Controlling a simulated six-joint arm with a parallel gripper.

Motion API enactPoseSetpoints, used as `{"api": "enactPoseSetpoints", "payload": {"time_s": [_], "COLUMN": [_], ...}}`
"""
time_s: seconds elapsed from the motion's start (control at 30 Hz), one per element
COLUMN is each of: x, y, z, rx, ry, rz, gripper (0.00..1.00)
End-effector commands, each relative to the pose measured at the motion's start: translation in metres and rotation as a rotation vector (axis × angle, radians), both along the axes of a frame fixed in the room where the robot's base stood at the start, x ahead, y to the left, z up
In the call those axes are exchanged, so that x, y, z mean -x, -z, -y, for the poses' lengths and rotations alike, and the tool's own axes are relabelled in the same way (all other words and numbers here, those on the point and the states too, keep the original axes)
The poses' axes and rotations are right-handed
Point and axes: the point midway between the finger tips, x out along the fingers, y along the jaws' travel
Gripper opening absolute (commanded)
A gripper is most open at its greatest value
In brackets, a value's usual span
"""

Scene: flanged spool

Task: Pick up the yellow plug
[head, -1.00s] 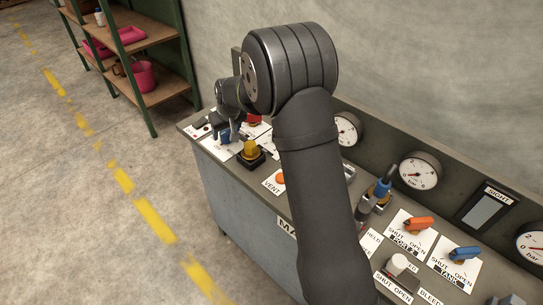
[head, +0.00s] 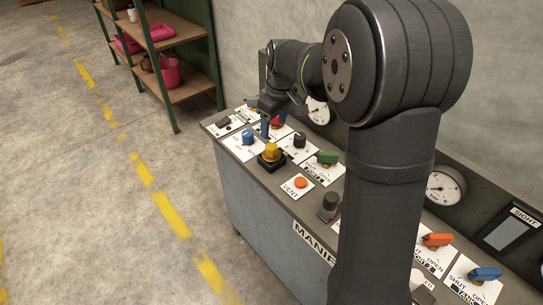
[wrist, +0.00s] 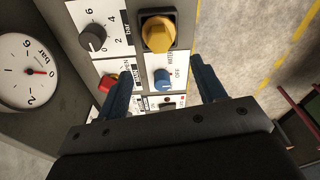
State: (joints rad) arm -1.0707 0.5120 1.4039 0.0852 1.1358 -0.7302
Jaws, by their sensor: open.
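The yellow plug (head: 270,153) sits upright in a square black base near the panel's front edge in the head view. In the wrist view the plug (wrist: 158,33) shows from above at the top centre, with a faceted yellow top. My gripper (wrist: 163,88) is open and empty, its two blue fingers spread apart. In the head view my gripper (head: 267,122) hangs over the far-left part of the panel, beyond the plug and apart from it. The fingertips are small and partly hidden there.
A blue knob (wrist: 162,78) lies between the fingers in the wrist view, and a red knob (wrist: 107,82) is beside one finger. A black knob (head: 299,140), green handle (head: 327,157) and orange vent button (head: 301,182) surround the plug. Gauges line the back wall.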

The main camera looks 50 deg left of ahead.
Motion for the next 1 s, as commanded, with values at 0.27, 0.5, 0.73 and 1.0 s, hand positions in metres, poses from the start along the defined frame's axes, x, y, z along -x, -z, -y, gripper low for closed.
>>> {"api": "enactPoseSetpoints", "payload": {"time_s": [0.27,0.5,0.73,1.0], "x": [0.001,0.001,0.002,0.002], "y": [0.045,0.064,0.096,0.1], "z": [-0.005,-0.006,-0.009,-0.01], "rx": [0.001,0.001,0.0,-0.001], "ry": [0.0,0.001,0.001,0.001], "rz": [-0.001,-0.001,0.0,0.001], "gripper": [0.63,0.63,0.63,0.63]}}
